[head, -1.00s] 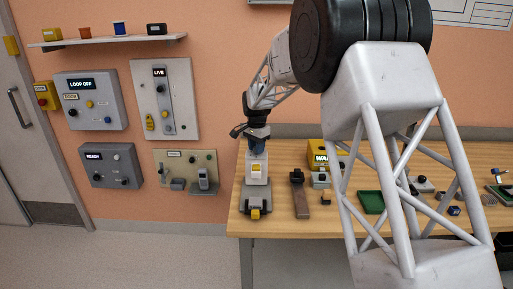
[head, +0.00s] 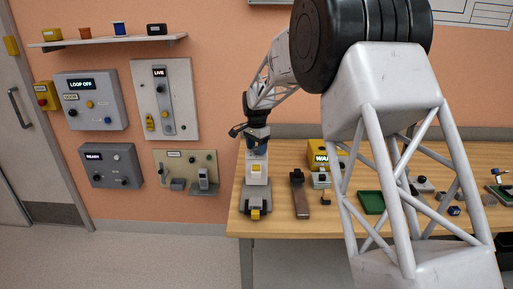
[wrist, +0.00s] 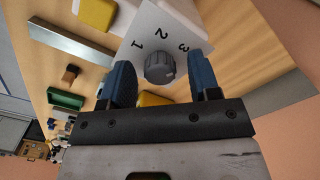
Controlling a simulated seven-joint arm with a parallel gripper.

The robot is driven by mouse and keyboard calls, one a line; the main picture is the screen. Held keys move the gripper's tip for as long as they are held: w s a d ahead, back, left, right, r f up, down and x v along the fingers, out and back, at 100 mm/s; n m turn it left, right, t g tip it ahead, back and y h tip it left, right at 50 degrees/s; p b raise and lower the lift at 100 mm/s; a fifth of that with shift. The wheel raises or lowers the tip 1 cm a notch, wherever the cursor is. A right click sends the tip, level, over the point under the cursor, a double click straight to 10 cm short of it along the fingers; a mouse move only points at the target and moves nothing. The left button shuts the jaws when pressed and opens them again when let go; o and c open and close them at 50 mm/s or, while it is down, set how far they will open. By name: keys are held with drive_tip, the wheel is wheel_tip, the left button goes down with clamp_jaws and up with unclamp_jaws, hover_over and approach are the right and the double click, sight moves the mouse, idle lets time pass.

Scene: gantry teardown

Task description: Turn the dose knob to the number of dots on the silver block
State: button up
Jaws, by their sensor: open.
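The dose knob (wrist: 160,67) is a dark grey ridged knob on a light plate (wrist: 185,30) marked 1, 2 and 3. My gripper (wrist: 161,72) is open, with one blue finger on each side of the knob. A gap shows between each finger and the knob, so I cannot see contact. I cannot make out which number the knob points to. In the head view my gripper (head: 257,149) is over the white and grey device (head: 257,180) at the table's left end, and the knob is hidden. I cannot surely pick out the silver block, and no dots are readable.
A long grey-brown bar (head: 301,201) lies right of the device. A small brown block (head: 326,198), a yellow box (head: 325,158) and a green tray (head: 371,202) are farther right. A dark blue cube (head: 454,211) lies near the right end. Control panels (head: 91,101) hang on the wall.

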drive_tip(key=shift+r, duration=3.9)
